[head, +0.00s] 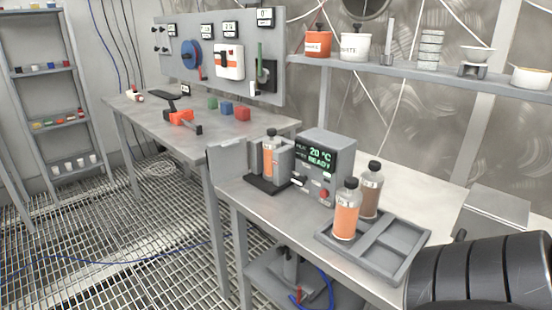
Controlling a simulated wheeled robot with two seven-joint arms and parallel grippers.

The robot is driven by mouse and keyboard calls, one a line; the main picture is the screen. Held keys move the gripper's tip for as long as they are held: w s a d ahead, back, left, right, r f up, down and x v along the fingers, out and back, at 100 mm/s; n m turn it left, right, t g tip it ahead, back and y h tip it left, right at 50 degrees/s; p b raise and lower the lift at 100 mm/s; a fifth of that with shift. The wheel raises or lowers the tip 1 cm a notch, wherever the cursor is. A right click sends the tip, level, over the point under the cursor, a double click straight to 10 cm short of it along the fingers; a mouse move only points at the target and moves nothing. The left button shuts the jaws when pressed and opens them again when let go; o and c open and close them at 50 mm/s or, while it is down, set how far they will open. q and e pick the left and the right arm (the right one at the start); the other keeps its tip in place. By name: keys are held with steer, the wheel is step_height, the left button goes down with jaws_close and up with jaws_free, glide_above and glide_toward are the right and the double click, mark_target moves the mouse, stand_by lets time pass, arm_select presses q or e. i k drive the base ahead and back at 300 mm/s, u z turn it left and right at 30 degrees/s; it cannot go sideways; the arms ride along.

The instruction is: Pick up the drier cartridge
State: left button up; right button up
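Several clear cartridges with black caps stand on the near bench. One with orange filling (346,212) stands upright in the left part of a grey divided tray. One with brownish filling (370,192) stands upright just behind it in the tray. A third with orange filling (271,158) stands upright in the holder of a grey unit. I cannot tell by label which is the drier cartridge. Neither of my grippers shows in the head view.
The grey tray (404,262) has empty compartments at right. The grey unit (327,139) has a display reading 20 °C READY. A second bench (148,112) holds coloured blocks (227,107) and an orange-black tool (183,117). A shelf (400,69) with pots runs above.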

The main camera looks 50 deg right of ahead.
mark_target(270, 144)
steer(key=z, duration=0.3)
steer(key=i, duration=3.4)
steer(key=z, duration=3.35)
steer(key=k, duration=1.15)
steer(key=u, duration=0.35)
